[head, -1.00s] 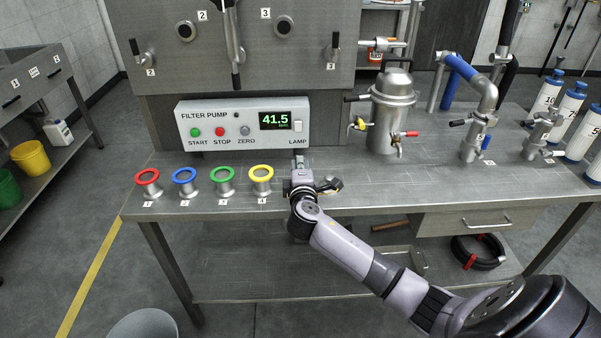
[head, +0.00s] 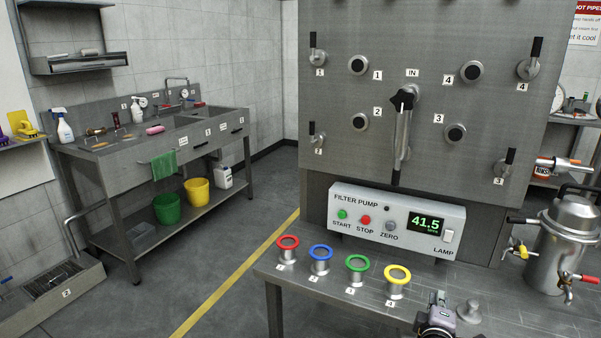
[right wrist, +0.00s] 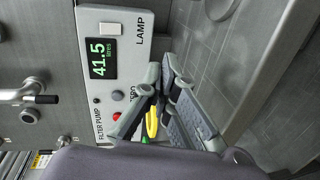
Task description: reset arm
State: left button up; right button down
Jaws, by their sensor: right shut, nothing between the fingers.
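My right gripper (head: 438,299) is low in the head view, above the bench top near its front edge, in front of the LAMP end of the filter pump box (head: 345,210). Its fingers are shut with nothing between them. They also show in the right wrist view (right wrist: 163,80), with the pump box (right wrist: 120,60) beyond them and a bit of yellow ring (right wrist: 152,122) behind them. Much of my right arm is outside the head view. My left gripper is in neither view.
Red (head: 288,242), blue (head: 321,252), green (head: 357,263) and yellow (head: 397,274) ringed ports stand left of the gripper. A steel vessel (head: 562,245) stands at right. A valve panel (head: 425,60) rises behind. A sink bench (head: 165,150) is at the far left, with open floor between.

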jog(key=s+a+f+m+g+y, duration=0.25)
jog(key=s+a+f, duration=0.25)
jog(key=s+f, duration=0.3)
jog(key=s+a+f+m+g+y, duration=0.2)
jog(key=s+a+m+g+y, duration=0.3)
jog(key=s, duration=0.8)
jog(key=s+a+f+m+g+y, duration=0.1)
jog(key=s+a+f+g, duration=0.15)
jog(key=s+a, duration=0.75)
jog(key=s+d+f+g, duration=0.1)
jog(key=s+f, duration=0.1)
jog(key=f, duration=1.1)
jog(key=s+d+f, duration=0.2)
jog(key=f, duration=1.1)
jog(key=s+d+f+g+p, duration=0.1)
jog(key=s+d+f, duration=0.1)
jog(key=s+f, duration=1.3)
jog(key=shift+s+d, duration=0.35)
jog(key=shift+s, duration=0.5)
